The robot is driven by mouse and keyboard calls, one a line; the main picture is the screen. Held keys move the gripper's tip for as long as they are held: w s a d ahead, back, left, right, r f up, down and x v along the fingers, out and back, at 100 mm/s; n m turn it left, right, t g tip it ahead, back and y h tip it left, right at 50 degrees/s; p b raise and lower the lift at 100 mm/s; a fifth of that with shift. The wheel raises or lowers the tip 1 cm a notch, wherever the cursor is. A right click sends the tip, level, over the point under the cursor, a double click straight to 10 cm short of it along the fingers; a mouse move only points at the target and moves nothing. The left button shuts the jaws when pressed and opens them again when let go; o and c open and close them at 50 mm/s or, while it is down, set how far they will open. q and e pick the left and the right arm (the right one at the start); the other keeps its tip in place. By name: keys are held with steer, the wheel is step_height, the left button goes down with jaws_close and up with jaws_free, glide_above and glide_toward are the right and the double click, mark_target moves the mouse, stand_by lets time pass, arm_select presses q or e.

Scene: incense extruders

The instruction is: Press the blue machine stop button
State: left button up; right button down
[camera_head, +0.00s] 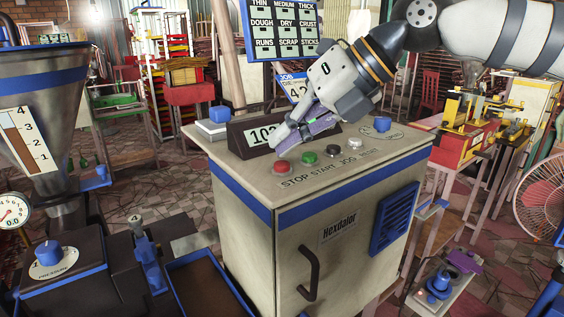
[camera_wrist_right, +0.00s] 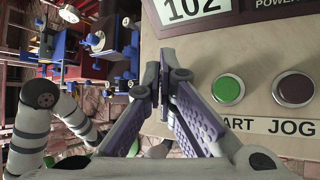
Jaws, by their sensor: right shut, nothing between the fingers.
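The machine is a cream cabinet (camera_head: 245,225) with blue bands. On its sloped top, the red stop button (camera_head: 282,166) is at the left of a row above the printed word STOP. My right gripper (camera_head: 279,139) is shut and empty, its fingertips just above and behind the red button in the head view, in front of the number display. I see a gap between the tips and the button. In the wrist view the shut fingers (camera_wrist_right: 165,78) are left of the green button, and the red button is hidden behind them. My left gripper is not in view.
Right of the red button are a green start button (camera_head: 308,158), a black button (camera_head: 333,150) and a white one (camera_head: 355,143). The number display (camera_head: 258,133) stands close behind the fingers. A blue knob (camera_head: 382,124) is at the right. A hopper (camera_head: 45,110) stands left.

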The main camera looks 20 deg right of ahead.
mark_target(285, 161)
steer(key=shift+f, duration=0.3)
steer(key=shift+f, duration=0.55)
stand_by(0.7)
steer(key=shift+r, duration=1)
steer(key=shift+r, duration=2.5)
